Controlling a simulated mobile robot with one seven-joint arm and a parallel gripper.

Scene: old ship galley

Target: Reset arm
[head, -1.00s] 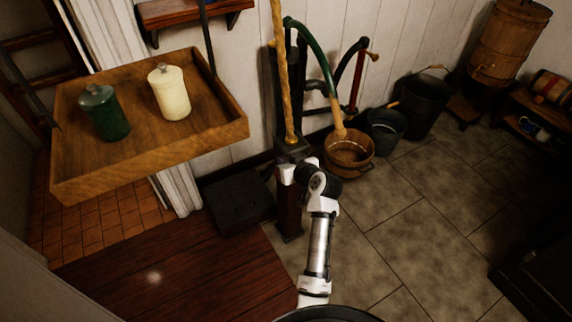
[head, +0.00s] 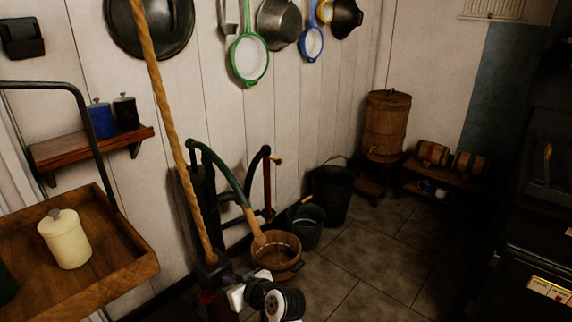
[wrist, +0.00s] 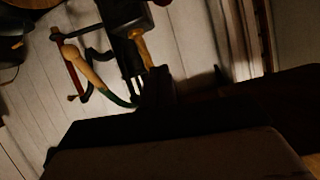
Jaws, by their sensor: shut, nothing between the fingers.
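The task names only my arm. In the head view a short part of my arm (head: 270,298), white with black ribbed joints, shows at the bottom edge, in front of the pump's foot. I cannot make out my gripper or its fingers in either view. The wrist view is dark and appears turned upside down. It shows the pump with its green hose (wrist: 112,97) and red lever (wrist: 76,78). A large dark shape (wrist: 180,150) fills its lower part; I cannot tell what it is. I see nothing held.
A wooden tray (head: 110,262) with a cream jar (head: 65,240) stands at the left. A rope (head: 168,110) runs down to the pump. A wooden bucket (head: 285,268) and dark pails (head: 332,196) stand beyond. Open tiled floor (head: 375,265) lies to the right.

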